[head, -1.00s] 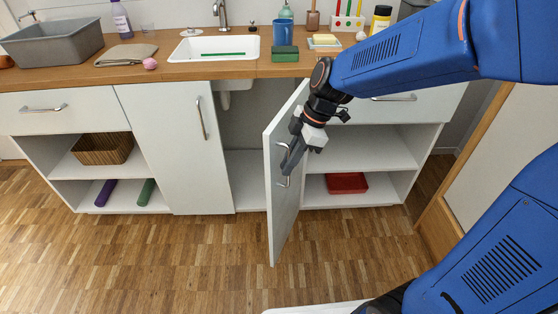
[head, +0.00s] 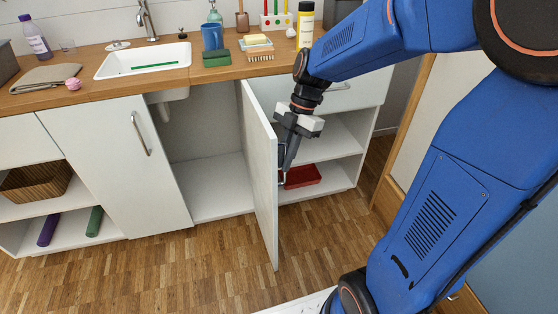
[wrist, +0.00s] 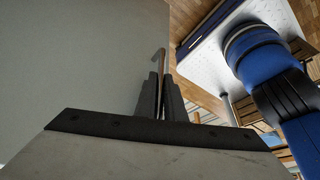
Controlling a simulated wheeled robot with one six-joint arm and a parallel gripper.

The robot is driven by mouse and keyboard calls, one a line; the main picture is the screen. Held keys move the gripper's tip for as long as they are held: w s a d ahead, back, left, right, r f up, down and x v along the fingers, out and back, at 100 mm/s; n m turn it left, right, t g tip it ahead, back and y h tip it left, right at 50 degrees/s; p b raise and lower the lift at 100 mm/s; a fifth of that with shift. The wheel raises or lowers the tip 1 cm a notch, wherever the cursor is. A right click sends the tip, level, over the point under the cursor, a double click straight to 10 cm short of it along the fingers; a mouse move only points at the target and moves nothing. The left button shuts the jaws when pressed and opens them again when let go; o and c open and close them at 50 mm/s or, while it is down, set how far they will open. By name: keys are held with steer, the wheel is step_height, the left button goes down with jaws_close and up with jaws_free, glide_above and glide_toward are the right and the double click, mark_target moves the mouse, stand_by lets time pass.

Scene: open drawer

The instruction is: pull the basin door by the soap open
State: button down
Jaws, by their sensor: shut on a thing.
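The basin door by the soap (head: 261,185) is a white door hinged on its right side and stands wide open, jutting from the cabinet. It is also the grey panel in the wrist view (wrist: 80,65). My gripper (head: 284,172) is at the door's outer face, shut on its metal handle (wrist: 158,62). The fingers (wrist: 161,98) hide part of the handle. The soap (head: 256,39) is a pale yellow bar on the worktop above, right of the sink.
The other basin door (head: 118,165) is closed on the left. The basin compartment (head: 210,160) between is open and empty below the sink (head: 143,62). A red tray (head: 303,177) lies on the lower shelf just behind my gripper. The wooden floor in front is clear.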

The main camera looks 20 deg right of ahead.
stand_by(0.3)
steer(key=c, duration=2.1)
jaws_free()
steer(key=v, duration=1.7)
steer(key=shift+d+r, duration=0.1)
steer(key=shift+r, duration=0.1)
steer(key=s+d+f+m+t+h, duration=0.1)
steer(key=s+f+m+t, duration=0.1)
steer(key=s+m, duration=0.4)
steer(key=s+d+f+m+t+h, duration=0.1)
steer(key=s+f+m, duration=0.3)
steer(key=m, duration=0.5)
steer(key=s+d+f+m+t+h, duration=0.1)
steer(key=s+f+m+t, duration=0.3)
steer(key=s+m, duration=0.4)
steer(key=shift+s+d+h, duration=0.1)
steer(key=shift+s+h, duration=0.4)
steer(key=shift+s, duration=0.1)
